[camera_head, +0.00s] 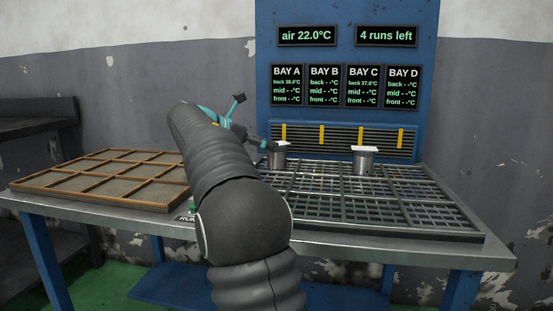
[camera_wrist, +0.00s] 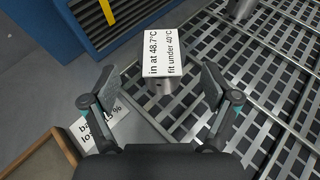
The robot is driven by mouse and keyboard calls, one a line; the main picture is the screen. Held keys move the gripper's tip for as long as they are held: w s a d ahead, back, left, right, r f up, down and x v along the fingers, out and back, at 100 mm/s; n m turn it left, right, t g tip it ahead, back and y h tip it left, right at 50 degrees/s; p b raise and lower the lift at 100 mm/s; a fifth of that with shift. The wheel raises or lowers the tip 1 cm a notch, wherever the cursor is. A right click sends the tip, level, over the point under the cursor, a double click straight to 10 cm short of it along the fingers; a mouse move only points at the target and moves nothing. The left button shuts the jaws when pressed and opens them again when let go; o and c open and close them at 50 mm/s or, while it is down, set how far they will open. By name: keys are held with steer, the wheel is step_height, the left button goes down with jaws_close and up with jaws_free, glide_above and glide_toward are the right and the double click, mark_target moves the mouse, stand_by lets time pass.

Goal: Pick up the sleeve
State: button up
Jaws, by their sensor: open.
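A metal sleeve (camera_head: 278,161) stands upright at the back left of the black grid rack, with a white card on top. In the wrist view the sleeve (camera_wrist: 161,85) is mostly under its card (camera_wrist: 163,52), which reads "in at 48.7°C, fit under 40°C". My gripper (camera_wrist: 158,88) is open, with one finger on each side of the sleeve and visible gaps; contact is not seen. In the head view my gripper (camera_head: 262,145) is beside this sleeve, partly hidden by my arm. A second metal sleeve (camera_head: 364,161) with a white card stands farther right.
The grid rack (camera_head: 440,210) is otherwise bare. A wooden compartment tray (camera_head: 95,180) lies left. A blue panel (camera_head: 347,55) with a vent behind shows bay A back 38.4°C, bay C back 37.0°C, air 22.0°C and 4 runs left. A printed label (camera_wrist: 103,128) lies near the tray.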

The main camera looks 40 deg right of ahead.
mark_target(277, 155)
steer(key=shift+f+b+x, duration=0.2)
steer(key=shift+b+x, duration=0.3)
steer(key=shift+x, duration=0.85)
steer(key=shift+f+b+x, duration=0.15)
steer(key=shift+b+x, duration=0.3)
steer(key=shift+x, duration=0.85)
steer(key=shift+s+a+r, duration=0.1)
steer(key=shift+a, duration=0.05)
steer(key=c, duration=1.7)
